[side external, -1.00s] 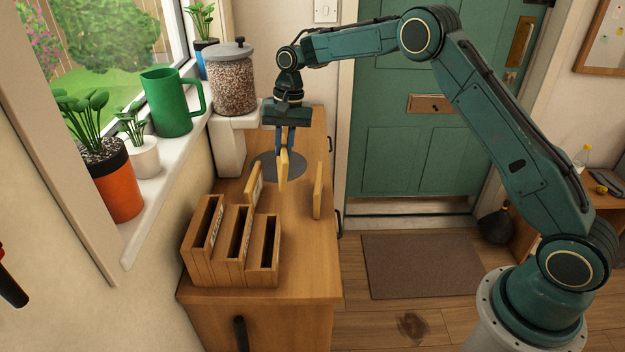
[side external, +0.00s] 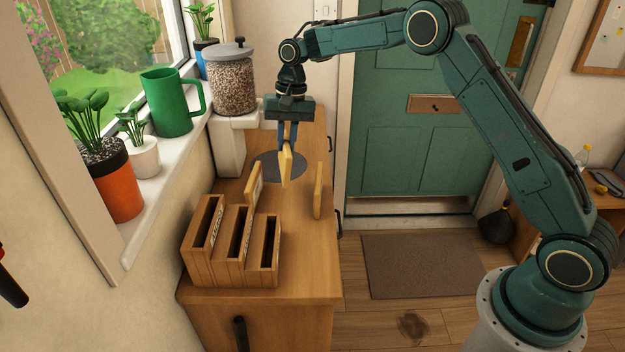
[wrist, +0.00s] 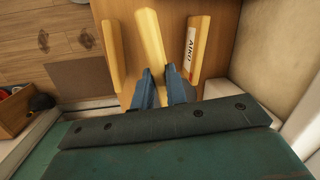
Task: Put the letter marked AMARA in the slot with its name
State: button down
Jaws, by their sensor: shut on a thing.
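My gripper (side external: 287,146) is shut on the middle one of three pale yellow letters, the held letter (side external: 287,170). The held letter stands on edge between my fingers and also shows in the wrist view (wrist: 152,42); no name on it can be read. A second letter (side external: 252,190) stands to its left; in the wrist view (wrist: 191,50) its white label seems to read AIKO. A third letter (side external: 318,190) stands to the right with no readable name. The wooden slot rack (side external: 200,268) has three stepped slots in front of the letters; its labels are too small to read.
The letters and rack are on a wooden cabinet top (side external: 300,270). A dark round mat (side external: 268,165) lies behind the letters. A jar (side external: 233,85), a green mug (side external: 168,105) and potted plants line the left side. The cabinet top right of the rack is clear.

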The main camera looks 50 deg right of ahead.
jog(key=s+a+r+n+g+h, duration=0.1)
jog(key=s+a+r+n, duration=0.2)
jog(key=s+r+n, duration=0.55)
jog(key=w+a+r+n+t+h, duration=0.1)
jog(key=w+a+r+n+t, duration=0.1)
jog(key=a+n, duration=2.6)
notch_tip(320, 180, down, 8)
jog(key=d+n, duration=0.2)
jog(key=shift+d, duration=0.15)
dwell(0.9)
jog(key=shift+f, duration=0.5)
